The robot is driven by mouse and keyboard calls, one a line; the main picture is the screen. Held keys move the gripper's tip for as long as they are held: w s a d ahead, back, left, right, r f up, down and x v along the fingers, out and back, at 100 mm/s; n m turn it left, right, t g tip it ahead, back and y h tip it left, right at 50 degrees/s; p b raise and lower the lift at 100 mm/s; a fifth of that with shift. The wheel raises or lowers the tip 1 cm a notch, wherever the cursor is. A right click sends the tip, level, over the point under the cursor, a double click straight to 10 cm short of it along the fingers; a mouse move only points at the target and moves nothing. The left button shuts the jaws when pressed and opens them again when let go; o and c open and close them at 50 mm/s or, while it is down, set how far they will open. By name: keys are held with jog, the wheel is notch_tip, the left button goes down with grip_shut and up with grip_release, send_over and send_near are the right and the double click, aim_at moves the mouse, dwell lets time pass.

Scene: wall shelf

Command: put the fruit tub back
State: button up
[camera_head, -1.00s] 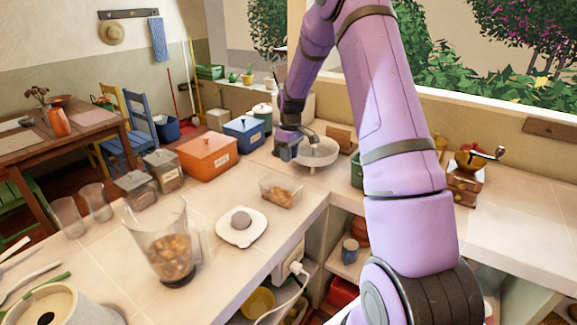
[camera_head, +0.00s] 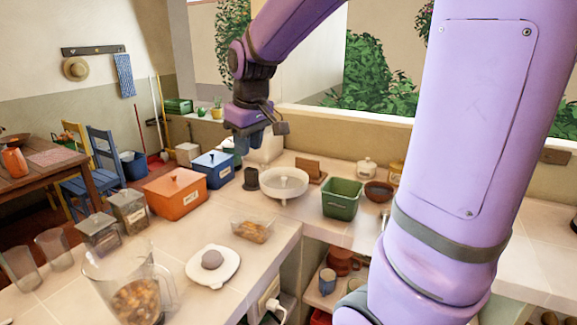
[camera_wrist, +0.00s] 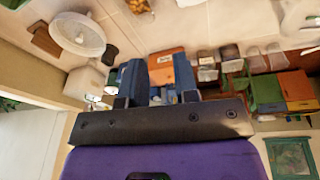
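The fruit tub (camera_head: 252,231) is a small clear container with orange-brown pieces in it. It sits on the counter in the head view, near the inner corner and behind the white lid-like piece. A tub with brown contents, likely the same one, shows at the top edge of the wrist view (camera_wrist: 138,6). My gripper (camera_head: 249,143) is raised above the far counter, beyond the tub and apart from it. In the wrist view its two dark blue fingers (camera_wrist: 160,78) stand apart with nothing between them.
A blender jug with fruit pieces (camera_head: 136,300), white lid (camera_head: 213,266), orange box (camera_head: 175,192), blue box (camera_head: 212,169), white round dish (camera_head: 283,184) and green bin (camera_head: 341,200) stand on the counter. Shelves lie below the counter at right. Bare counter surrounds the tub.

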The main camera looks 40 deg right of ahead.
jog(key=s+a+r+m+t, duration=0.1)
jog(key=s+a, duration=0.2)
jog(key=s, duration=0.7)
jog(key=s+a+r+t, duration=0.1)
jog(key=s+a, duration=0.2)
jog(key=s, duration=0.6)
jog(key=shift+s+r+m+t, duration=0.3)
jog(key=shift+s+r+m, duration=0.05)
jog(key=shift+r+m, duration=0.05)
